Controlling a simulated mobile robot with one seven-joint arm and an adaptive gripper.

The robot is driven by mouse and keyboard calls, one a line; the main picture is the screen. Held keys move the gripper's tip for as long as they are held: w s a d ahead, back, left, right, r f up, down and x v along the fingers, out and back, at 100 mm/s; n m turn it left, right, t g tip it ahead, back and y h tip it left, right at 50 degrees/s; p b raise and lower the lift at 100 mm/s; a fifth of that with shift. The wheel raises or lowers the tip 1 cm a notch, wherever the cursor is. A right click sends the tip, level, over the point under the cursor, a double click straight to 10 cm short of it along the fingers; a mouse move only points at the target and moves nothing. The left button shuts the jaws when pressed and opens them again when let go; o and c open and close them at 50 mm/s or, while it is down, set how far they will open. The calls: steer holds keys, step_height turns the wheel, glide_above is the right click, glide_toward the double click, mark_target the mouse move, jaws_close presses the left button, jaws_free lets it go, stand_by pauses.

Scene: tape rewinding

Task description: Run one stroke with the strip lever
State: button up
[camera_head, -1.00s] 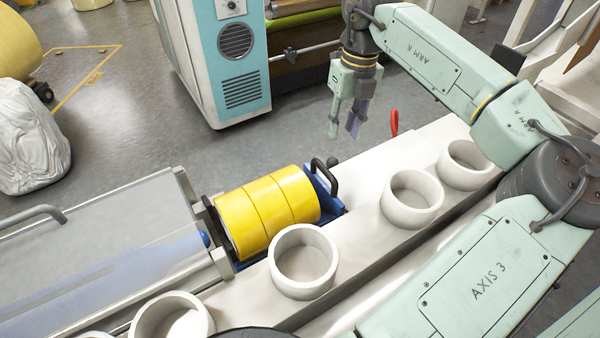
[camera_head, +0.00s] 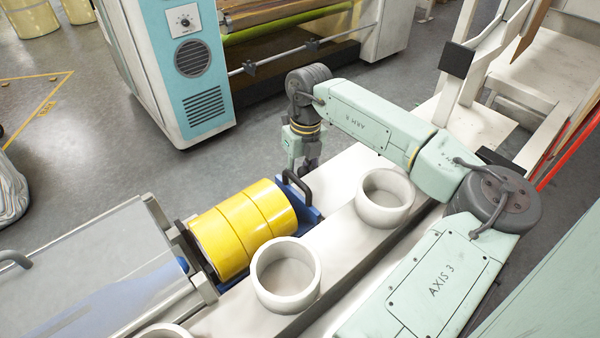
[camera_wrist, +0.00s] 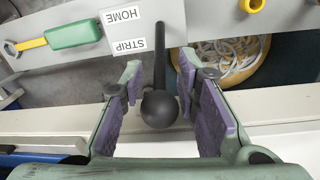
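The black lever with a ball knob (camera_wrist: 159,108) stands in the wrist view, beside a plate with the labels HOME (camera_wrist: 122,14) and STRIP (camera_wrist: 130,43). Its rod runs up along the right of the STRIP label. My gripper (camera_wrist: 158,76) is open, with one purple-padded finger on each side of the lever. Gaps show between the knob and both pads. In the head view my gripper (camera_head: 301,160) points down just beyond the black handle by the yellow rolls; the lever is hidden there.
Yellow tape rolls (camera_head: 241,229) lie in a blue-ended holder. White cups (camera_head: 285,275) stand along the white bench. In the wrist view, a green-handled tool (camera_wrist: 74,34) lies left of the labels, and a yellow bin (camera_wrist: 244,75) with pale rings sits at right.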

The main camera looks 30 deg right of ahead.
steer(key=shift+f, duration=0.15)
steer(key=shift+c, duration=0.3)
jaws_close()
steer(key=shift+w, duration=0.1)
stand_by(0.3)
